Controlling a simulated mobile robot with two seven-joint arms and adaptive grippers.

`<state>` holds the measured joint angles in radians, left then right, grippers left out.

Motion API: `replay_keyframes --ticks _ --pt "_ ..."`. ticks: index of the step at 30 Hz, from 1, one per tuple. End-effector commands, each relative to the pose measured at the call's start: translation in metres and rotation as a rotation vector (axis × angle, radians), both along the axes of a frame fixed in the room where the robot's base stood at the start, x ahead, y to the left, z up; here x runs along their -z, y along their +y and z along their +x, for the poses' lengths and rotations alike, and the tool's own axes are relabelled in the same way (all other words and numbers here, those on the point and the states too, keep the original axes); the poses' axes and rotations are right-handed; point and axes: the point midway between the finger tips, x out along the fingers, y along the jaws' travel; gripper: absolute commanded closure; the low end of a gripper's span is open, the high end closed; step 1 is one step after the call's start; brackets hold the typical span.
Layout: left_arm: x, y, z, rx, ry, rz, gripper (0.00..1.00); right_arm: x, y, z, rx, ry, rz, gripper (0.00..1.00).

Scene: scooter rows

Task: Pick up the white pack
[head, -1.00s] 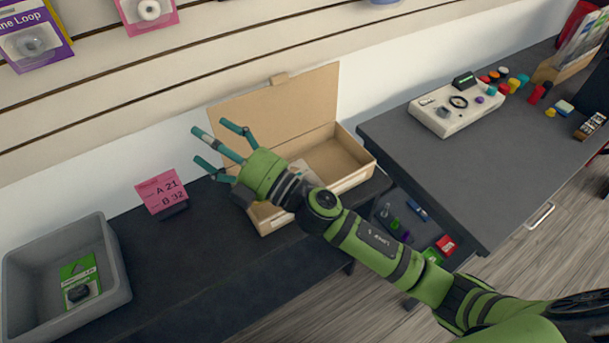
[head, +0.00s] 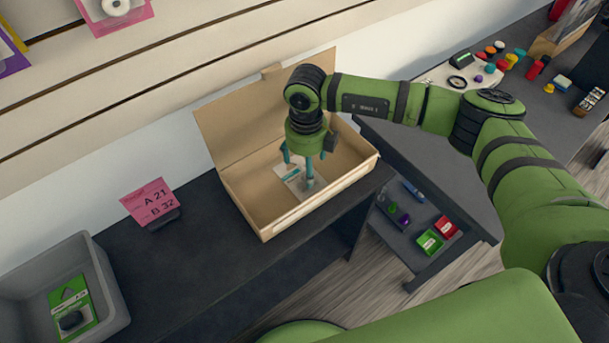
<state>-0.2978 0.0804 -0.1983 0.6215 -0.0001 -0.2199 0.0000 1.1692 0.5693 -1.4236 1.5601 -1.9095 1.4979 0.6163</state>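The white pack (head: 288,171) lies inside the open cardboard box (head: 258,207), partly hidden by my fingers. My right gripper (head: 305,168) points down into the box, directly over the pack. Its teal fingers are spread apart, with one fingertip at or just above the pack's right part. I cannot tell whether the fingers touch the pack. My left gripper is not in view.
The box stands on a dark bench (head: 200,262), its lid raised behind it. A pink sign (head: 149,203) and a grey bin (head: 104,285) with a green pack (head: 73,307) are at left. A grey table (head: 440,160) with coloured items is at right.

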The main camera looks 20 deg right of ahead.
Motion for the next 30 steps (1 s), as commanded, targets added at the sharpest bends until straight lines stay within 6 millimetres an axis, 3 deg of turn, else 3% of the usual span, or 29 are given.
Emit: replay_keyframes --ticks 9,18,19,24,30 --pt "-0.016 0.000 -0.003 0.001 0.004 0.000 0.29 0.043 -0.001 -0.001 0.000 0.002 0.003 0.20" --pt "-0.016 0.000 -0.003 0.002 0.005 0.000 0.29 0.050 -0.001 0.000 -0.002 0.000 0.004 0.20" --pt "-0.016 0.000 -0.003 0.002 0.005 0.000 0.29 0.050 -0.001 0.000 -0.002 0.000 0.004 0.24" --pt "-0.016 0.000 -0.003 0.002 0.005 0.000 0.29 0.050 -0.001 -0.001 -0.002 0.001 0.005 0.89" --pt "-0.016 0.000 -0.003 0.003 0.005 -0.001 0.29 0.050 -0.001 -0.001 -0.002 0.001 0.005 0.89"
